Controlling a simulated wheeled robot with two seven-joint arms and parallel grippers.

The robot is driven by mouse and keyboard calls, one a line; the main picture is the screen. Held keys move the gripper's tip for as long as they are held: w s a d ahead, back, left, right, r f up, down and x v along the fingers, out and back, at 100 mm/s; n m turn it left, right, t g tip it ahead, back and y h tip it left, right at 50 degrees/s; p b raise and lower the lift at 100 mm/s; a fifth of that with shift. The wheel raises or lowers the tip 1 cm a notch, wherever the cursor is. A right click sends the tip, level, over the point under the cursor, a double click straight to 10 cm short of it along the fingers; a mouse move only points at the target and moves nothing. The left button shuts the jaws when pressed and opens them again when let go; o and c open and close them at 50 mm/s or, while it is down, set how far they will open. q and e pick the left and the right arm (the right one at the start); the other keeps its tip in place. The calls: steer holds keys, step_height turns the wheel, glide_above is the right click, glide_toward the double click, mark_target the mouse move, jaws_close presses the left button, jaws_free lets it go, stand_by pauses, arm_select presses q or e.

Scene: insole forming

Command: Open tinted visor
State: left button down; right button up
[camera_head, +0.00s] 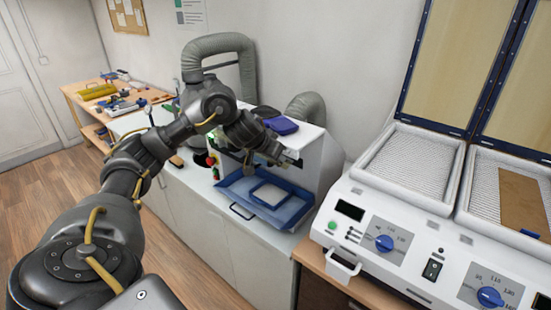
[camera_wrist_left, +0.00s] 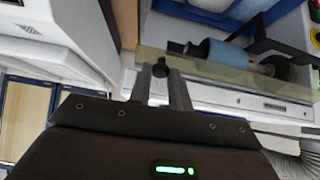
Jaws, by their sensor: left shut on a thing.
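The tinted visor (camera_wrist_left: 212,74) shows in the left wrist view as a see-through, brownish strip across the front of the white machine (camera_head: 316,160). A small dark knob (camera_wrist_left: 160,69) is between the fingertips of my left gripper (camera_wrist_left: 161,88). In the head view my left gripper (camera_head: 285,157) is at the machine's front, above the blue tray. It is shut on the knob. The arm and gripper hide much of the visor in the head view. Behind the visor, a blue roller (camera_wrist_left: 228,53) shows in the wrist view. My right gripper is not in view.
A blue tray (camera_head: 240,189) with a pale pad lies below the gripper. Grey ducts (camera_head: 219,43) rise behind the machine. A purple-blue item (camera_head: 281,126) lies on its top. A white two-bed press (camera_head: 345,189) stands close on the right. A wooden workbench (camera_head: 84,100) is at the far left.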

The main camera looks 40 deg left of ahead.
arm_select(q)
steer(key=shift+w+r+g, duration=0.25)
steer(key=shift+r+g, duration=0.1)
steer(key=shift+g, duration=0.3)
steer(key=shift+w+r+g, duration=0.2)
steer(key=shift+r+g, duration=0.1)
steer(key=shift+g, duration=0.35)
steer(key=shift+w+r+g, duration=0.2)
steer(key=shift+w+g, duration=0.05)
steer(key=shift+g, duration=1.15)
steer(key=c, duration=1.3)
jaws_free()
steer(key=shift+w+f, duration=0.1)
steer(key=b+v, duration=0.1)
steer(key=v, duration=0.9)
steer(key=shift+a+r, duration=0.1)
steer(key=shift+r, duration=0.25)
